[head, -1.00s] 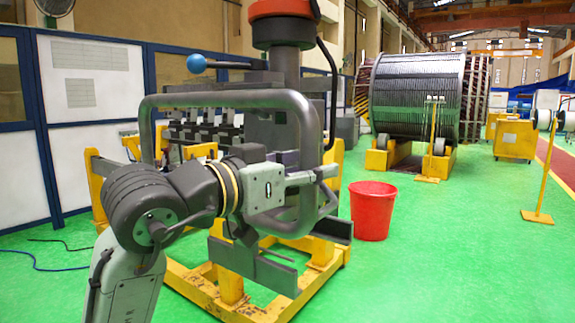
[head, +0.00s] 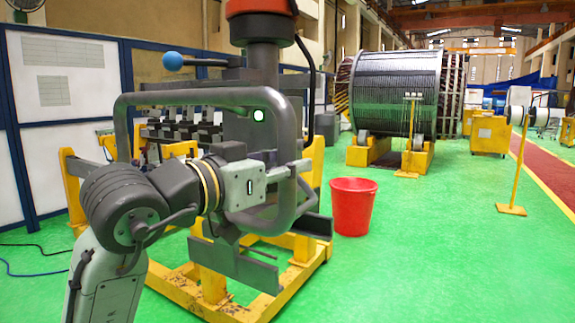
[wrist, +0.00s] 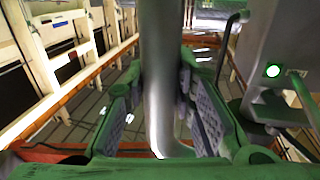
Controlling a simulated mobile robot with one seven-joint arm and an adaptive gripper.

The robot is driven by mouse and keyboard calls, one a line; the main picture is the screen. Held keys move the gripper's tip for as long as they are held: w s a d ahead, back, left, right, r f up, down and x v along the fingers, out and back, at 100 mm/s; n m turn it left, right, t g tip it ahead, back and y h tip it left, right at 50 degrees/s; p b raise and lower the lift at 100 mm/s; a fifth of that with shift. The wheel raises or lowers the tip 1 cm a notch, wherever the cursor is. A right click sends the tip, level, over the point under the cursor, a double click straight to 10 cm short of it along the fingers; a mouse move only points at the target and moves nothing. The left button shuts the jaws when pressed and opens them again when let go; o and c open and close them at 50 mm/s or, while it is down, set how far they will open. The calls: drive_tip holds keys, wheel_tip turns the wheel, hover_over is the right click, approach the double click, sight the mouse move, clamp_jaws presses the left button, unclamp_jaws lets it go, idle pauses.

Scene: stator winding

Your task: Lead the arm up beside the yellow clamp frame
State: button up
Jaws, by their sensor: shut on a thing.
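The yellow clamp frame (head: 213,285) stands on the green floor under a grey machine with a dark column (head: 262,75). A bent grey tube handle (head: 205,97) loops around the front of the machine. My gripper (head: 297,171) is at the handle's right upright, above the yellow base. In the wrist view my gripper (wrist: 165,110) has its pads on both sides of the grey tube (wrist: 160,65) and is shut on it. The fingertips are partly hidden in the head view by the wrist and the tube.
A red bucket (head: 353,207) stands on the floor to the right of the frame. A large drum (head: 395,95) on yellow supports is behind it. White and blue panels (head: 70,80) line the left. Green floor at the front right is clear.

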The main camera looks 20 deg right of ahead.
clamp_jaws()
drive_tip(key=shift+o, duration=1.5)
unclamp_jaws()
clamp_jaws()
